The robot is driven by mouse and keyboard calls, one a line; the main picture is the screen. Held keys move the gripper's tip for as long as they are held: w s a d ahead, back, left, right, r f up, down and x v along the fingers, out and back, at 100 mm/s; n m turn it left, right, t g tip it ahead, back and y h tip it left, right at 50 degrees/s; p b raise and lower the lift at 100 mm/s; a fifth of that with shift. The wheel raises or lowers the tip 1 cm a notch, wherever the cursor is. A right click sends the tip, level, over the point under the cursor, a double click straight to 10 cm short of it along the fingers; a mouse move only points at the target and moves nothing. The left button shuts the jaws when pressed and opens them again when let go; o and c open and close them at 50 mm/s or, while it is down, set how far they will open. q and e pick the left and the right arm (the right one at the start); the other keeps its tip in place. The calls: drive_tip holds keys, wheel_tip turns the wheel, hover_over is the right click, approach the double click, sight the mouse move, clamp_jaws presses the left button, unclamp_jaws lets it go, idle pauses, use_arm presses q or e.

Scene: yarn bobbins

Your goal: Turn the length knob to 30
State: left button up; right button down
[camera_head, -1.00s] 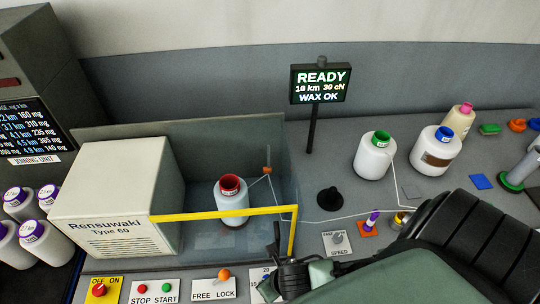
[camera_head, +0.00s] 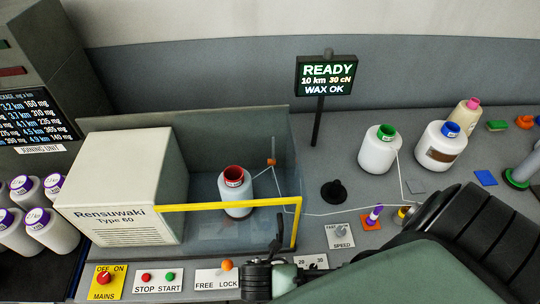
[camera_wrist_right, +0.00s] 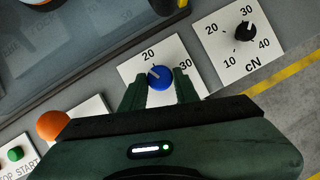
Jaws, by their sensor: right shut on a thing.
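The length knob (camera_wrist_right: 160,75) is blue, on a white plate (camera_wrist_right: 126,70) marked 20 and 30. Its white pointer line is toward the upper left, left of the 20 mark. My right gripper (camera_wrist_right: 160,88) is shut on this knob, one finger on each side, in the right wrist view. The display (camera_head: 326,76) reads READY, 10 km, 30 cN, WAX OK. My left gripper is not in view.
Beside it is a black cN knob (camera_wrist_right: 245,31). An orange FREE/LOCK ball (camera_wrist_right: 53,125) and green START button (camera_wrist_right: 15,153) lie to the left. A yellow-edged guard (camera_head: 232,206) stands behind the gripper, with a red-topped bobbin (camera_head: 235,192) behind it.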

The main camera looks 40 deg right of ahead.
drive_tip(key=m, duration=0.2)
drive_tip(key=m+g, duration=0.1)
drive_tip(key=shift+w+a+m+h, duration=0.1)
drive_tip(key=shift+w+m+h, duration=0.1)
drive_tip(key=shift+m+h, duration=0.2)
drive_tip(key=m+g, duration=0.1)
drive_tip(key=m, duration=0.2)
drive_tip(key=shift+w+m+g, duration=0.15)
drive_tip(key=shift+m+g, duration=0.15)
drive_tip(key=m+g, duration=0.1)
drive_tip(key=m, duration=0.2)
drive_tip(key=shift+w+m, duration=0.15)
drive_tip(key=shift+m, duration=0.25)
drive_tip(key=shift+w+m+g+y, duration=0.15)
drive_tip(key=shift+m+g, duration=0.35)
drive_tip(key=shift+m, duration=0.5)
drive_tip(key=shift+s+m+g+y, duration=0.1)
drive_tip(key=shift+m+g+y, duration=0.3)
drive_tip(key=shift+m, duration=0.6)
drive_tip(key=c, duration=1.1)
unclamp_jaws()
drive_tip(key=shift+o, duration=0.2)
